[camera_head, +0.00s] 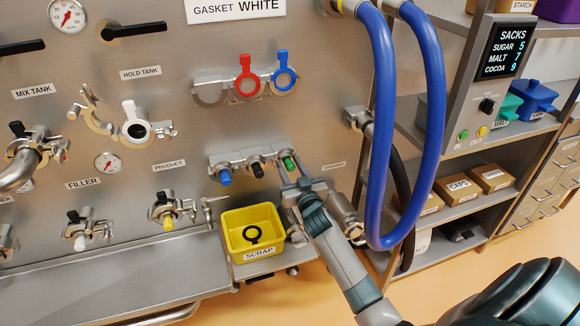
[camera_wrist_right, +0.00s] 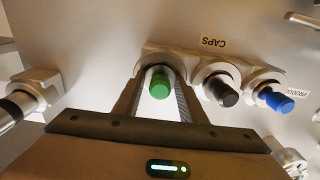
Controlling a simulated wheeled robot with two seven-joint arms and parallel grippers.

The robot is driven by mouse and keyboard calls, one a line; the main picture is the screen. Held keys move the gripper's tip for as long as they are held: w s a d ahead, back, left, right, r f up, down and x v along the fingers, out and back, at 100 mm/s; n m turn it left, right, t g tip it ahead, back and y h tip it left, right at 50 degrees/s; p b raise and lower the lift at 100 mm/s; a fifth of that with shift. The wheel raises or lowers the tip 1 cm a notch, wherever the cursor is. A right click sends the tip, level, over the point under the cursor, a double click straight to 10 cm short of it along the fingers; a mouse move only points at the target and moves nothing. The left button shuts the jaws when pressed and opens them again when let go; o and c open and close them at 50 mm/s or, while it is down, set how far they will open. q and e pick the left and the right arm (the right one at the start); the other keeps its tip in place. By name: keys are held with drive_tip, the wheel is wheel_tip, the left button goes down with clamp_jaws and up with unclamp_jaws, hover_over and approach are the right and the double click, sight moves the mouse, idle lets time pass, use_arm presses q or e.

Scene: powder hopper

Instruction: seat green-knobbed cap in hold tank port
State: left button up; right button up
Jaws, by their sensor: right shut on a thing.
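The green-knobbed cap (camera_head: 289,163) sits in the right-hand place of the metal caps rack on the panel. My right gripper (camera_head: 300,183) reaches up to it from below. In the right wrist view the green knob (camera_wrist_right: 160,84) lies between the two fingers (camera_wrist_right: 160,98), which are shut on the cap. The cap's rim is partly hidden by the fingers. The hold tank port (camera_head: 136,131), under the HOLD TANK label (camera_head: 140,73), shows a white ring around a dark opening, with its clamp (camera_head: 90,108) swung open at the left. My left gripper is not in view.
A black-knobbed cap (camera_wrist_right: 221,91) and a blue-knobbed cap (camera_wrist_right: 275,99) share the rack. A yellow scrap bin (camera_head: 253,232) holding a black ring stands below. Blue hoses (camera_head: 384,130) hang to the right. Red and blue rings (camera_head: 246,78) hang above the rack.

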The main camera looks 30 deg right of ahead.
sight(291, 164)
drive_tip(key=shift+r+p, duration=1.1)
drive_tip(key=shift+r, duration=0.55)
drive_tip(key=shift+r+p, duration=1.1)
drive_tip(key=shift+f, duration=0.1)
drive_tip(key=shift+s+a+p, duration=0.15)
drive_tip(key=shift+s+p, duration=0.15)
drive_tip(key=shift+s, duration=0.15)
drive_tip(key=p+v, duration=0.3)
drive_tip(key=v, duration=0.5)
